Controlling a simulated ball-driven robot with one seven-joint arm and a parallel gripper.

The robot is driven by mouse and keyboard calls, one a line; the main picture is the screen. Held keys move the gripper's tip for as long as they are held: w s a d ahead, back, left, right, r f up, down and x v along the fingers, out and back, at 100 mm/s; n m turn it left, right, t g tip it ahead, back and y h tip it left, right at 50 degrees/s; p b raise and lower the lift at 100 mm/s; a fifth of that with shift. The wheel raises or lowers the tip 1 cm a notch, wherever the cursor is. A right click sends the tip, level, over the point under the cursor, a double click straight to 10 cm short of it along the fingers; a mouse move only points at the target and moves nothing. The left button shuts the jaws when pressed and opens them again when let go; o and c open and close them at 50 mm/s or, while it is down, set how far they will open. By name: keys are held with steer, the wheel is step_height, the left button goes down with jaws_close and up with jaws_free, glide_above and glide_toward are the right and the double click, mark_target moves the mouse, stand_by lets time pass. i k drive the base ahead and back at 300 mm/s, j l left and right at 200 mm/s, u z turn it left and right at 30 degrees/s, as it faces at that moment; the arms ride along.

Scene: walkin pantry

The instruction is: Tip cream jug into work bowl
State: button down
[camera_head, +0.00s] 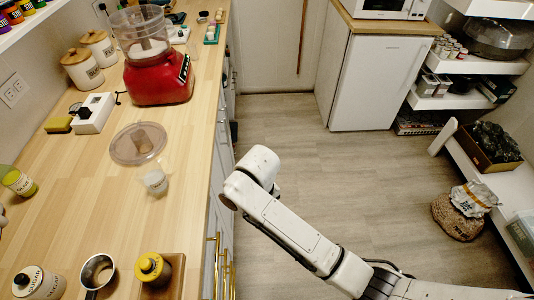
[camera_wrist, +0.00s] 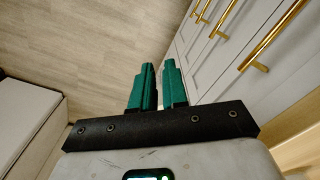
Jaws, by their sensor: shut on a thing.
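The work bowl (camera_head: 138,22) is the clear bowl on the red food processor (camera_head: 160,80), at the back of the counter, with something pale inside. A small clear vessel (camera_head: 154,184) with a label and white contents stands near the counter's front edge. It may be the cream jug, but its label is too small to read. My gripper (camera_wrist: 159,68) shows in the wrist view over the floor beside the cabinet fronts. Its green fingers are close together with a narrow gap. What they hold cannot be made out. The gripper is not visible in the head view.
A clear round lid (camera_head: 138,143) lies behind the small vessel. A metal pan (camera_head: 98,271), a sugar jar (camera_head: 38,283) and a yellow-lidded jar (camera_head: 152,268) stand at the near end. Brass handles (camera_wrist: 270,35) stick out from the cabinets.

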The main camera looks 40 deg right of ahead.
mark_target(146, 44)
steer(key=i+l, duration=0.15)
steer(key=l, duration=0.2)
steer(key=i+l, duration=0.15)
steer(key=l, duration=0.2)
steer(key=i+l, duration=0.1)
steer(key=l, duration=0.3)
steer(key=i+l, duration=0.15)
steer(key=l, duration=0.2)
steer(key=i+l, duration=0.15)
steer(key=l, duration=0.2)
steer(key=i+l, duration=0.15)
steer(key=l, duration=0.2)
steer(key=i+l+u, duration=0.1)
steer(key=l, duration=0.3)
steer(key=i+l, duration=0.15)
steer(key=l, duration=0.2)
steer(key=i+l+u, duration=0.15)
steer(key=l, duration=0.25)
steer(key=u, duration=1)
